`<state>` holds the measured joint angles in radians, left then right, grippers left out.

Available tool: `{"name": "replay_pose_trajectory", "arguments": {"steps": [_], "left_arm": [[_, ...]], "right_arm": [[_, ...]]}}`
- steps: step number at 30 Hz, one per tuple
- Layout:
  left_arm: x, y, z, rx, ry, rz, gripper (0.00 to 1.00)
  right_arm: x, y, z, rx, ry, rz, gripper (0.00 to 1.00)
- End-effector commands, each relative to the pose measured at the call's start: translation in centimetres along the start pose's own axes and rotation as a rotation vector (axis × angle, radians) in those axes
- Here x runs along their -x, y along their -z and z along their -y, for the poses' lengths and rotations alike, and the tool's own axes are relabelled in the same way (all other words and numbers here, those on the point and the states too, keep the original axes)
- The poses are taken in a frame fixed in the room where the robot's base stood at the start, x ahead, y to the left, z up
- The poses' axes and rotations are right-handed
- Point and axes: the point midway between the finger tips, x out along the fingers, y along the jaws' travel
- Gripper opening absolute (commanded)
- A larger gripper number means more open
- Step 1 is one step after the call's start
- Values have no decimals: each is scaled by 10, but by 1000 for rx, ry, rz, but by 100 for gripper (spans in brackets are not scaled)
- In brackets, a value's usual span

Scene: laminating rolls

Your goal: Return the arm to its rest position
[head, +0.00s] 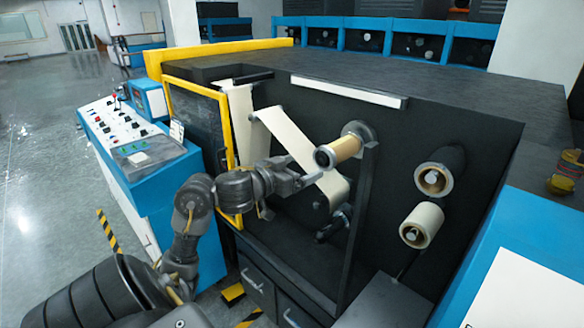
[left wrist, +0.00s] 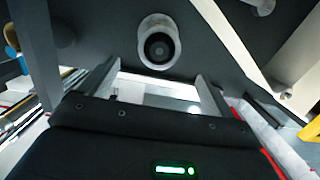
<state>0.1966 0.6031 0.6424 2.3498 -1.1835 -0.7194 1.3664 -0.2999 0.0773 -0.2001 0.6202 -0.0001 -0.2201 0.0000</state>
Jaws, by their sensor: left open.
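My left arm reaches in from the bottom left of the head view. My left gripper (head: 308,178) is in front of the laminating machine (head: 440,110), near a tan roll (head: 347,148) on a spindle and a cream web strip (head: 300,150). In the left wrist view the gripper's two fingers (left wrist: 158,90) stand wide apart with nothing between them. A roll end with a dark core (left wrist: 158,46) shows beyond the fingertips. Whether the gripper touches the roll or web is hard to tell in the head view. My right gripper is not in view.
Two more rolls, upper (head: 434,178) and lower (head: 422,225), sit on the machine's right side. A yellow-framed door (head: 228,150) stands left of the gripper. A blue control console (head: 135,150) is beside the arm. Open floor (head: 45,170) lies at the far left.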

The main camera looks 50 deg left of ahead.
Motion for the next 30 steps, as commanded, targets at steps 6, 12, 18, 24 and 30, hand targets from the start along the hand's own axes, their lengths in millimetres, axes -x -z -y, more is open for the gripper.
{"name": "replay_pose_trajectory", "arguments": {"steps": [6,12,18,24,30], "left_arm": [[24,0,0,-2,1,0,89],[29,0,0,1,-2,-1,89],[29,0,0,1,-1,-1,89],[16,-20,2,38,-19,41,89],[-36,-134,4,183,-75,224,89]], "right_arm": [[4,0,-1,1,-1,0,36],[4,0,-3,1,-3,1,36],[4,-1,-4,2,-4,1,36],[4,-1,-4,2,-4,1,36],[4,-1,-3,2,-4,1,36]]}}
